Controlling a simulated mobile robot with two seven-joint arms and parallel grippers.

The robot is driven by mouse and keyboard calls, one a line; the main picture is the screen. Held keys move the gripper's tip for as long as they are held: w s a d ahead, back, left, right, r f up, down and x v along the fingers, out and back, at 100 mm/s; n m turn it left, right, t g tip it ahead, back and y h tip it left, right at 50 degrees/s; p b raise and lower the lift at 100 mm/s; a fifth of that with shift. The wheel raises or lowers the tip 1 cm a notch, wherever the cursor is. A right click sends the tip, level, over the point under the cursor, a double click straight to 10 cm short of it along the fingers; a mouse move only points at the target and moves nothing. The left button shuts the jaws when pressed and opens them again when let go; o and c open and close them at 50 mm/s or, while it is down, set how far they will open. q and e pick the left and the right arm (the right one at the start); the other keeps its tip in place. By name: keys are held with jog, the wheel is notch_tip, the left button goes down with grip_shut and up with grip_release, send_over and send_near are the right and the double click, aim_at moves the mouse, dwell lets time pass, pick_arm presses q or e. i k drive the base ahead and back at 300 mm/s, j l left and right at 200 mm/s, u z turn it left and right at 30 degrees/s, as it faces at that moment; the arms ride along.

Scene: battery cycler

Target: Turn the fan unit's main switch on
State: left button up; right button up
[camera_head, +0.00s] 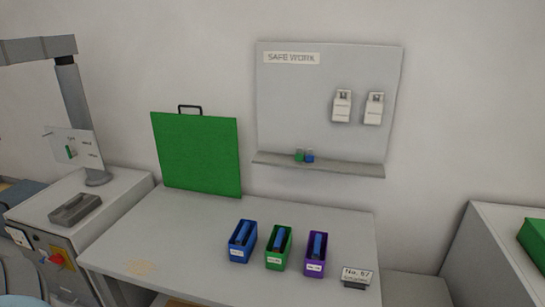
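A grey cabinet (128,205) stands at the left; I cannot read from its labels whether it is the fan unit. On its front is a red rotary switch on a yellow plate (58,260). The switch is small and seen at an angle, so I cannot tell its position. A white label (18,237) is above and to the left of it.
A grey table (190,235) holds blue (233,254), green (268,262) and purple (309,268) bins, a sign (357,277) and an upright green panel (196,150). A grey box (75,208) lies on the cabinet. A "SAFE WORK" board (300,110) hangs behind.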

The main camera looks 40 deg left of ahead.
aim_at(58, 258)
jog(key=u, duration=2.85)
jog(key=i+j+u, duration=0.35)
jog(key=i, duration=0.2)
jog(key=i+j+u, duration=0.35)
jog(key=i, duration=0.25)
jog(key=i+u, duration=0.35)
jog(key=i, duration=0.25)
jog(key=i+j+z, duration=0.1)
jog(key=i, duration=0.35)
jog(key=i+j+z, duration=0.15)
jog(key=i, duration=0.35)
jog(key=i+j+z, duration=0.1)
jog(key=i, duration=0.35)
jog(key=i+j+z, duration=0.1)
jog(key=z, duration=0.4)
jog(key=i+j+z, duration=0.2)
jog(key=z, duration=0.25)
jog(key=i+j+z, duration=0.25)
jog(key=z, duration=0.25)
jog(key=i+j+z, duration=0.15)
jog(key=z, duration=0.25)
jog(key=i+j+z, duration=0.1)
jog(key=j+z, duration=0.15)
jog(key=z, duration=0.15)
jog(key=i+j+z, duration=0.1)
jog(key=j+z, duration=0.15)
jog(key=z, duration=0.15)
